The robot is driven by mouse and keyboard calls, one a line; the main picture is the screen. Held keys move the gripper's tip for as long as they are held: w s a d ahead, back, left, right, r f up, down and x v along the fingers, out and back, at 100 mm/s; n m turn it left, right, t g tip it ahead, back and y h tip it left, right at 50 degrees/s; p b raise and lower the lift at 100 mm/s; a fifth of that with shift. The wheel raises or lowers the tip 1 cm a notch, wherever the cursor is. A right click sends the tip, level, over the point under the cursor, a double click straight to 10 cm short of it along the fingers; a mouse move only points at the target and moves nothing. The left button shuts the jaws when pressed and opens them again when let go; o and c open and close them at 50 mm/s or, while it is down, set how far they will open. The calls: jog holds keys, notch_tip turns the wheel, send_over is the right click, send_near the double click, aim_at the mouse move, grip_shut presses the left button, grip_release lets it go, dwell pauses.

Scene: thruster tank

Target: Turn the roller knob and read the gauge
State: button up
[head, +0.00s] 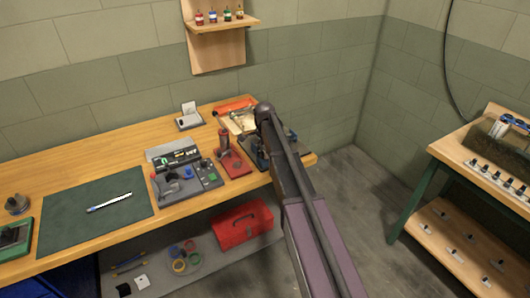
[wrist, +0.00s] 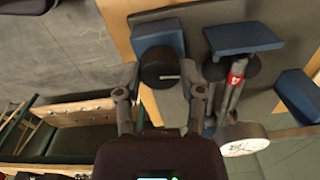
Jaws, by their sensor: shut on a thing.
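In the wrist view, the dark round roller knob (wrist: 160,72) sits against a blue block (wrist: 160,38) on a dark base plate. The fingers of my gripper (wrist: 159,76) are on either side of the knob and shut on it. The gauge (wrist: 243,144) has a pale round face with red and dark marks. It lies to the right of my gripper, cut by its body, and its reading is too small to tell. In the head view, my arm covers most of this fixture (head: 256,158) at the bench's right end.
A blue plate (wrist: 242,38) and another blue block (wrist: 300,95) stand near the gauge. In the head view, a red-based device (head: 235,164) stands just left of the fixture on the wooden bench (head: 110,160). A second bench (head: 480,160) is at the right, across open floor.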

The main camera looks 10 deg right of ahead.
jog(key=shift+w, duration=0.1)
dwell(0.4)
jog(key=o, duration=1.2)
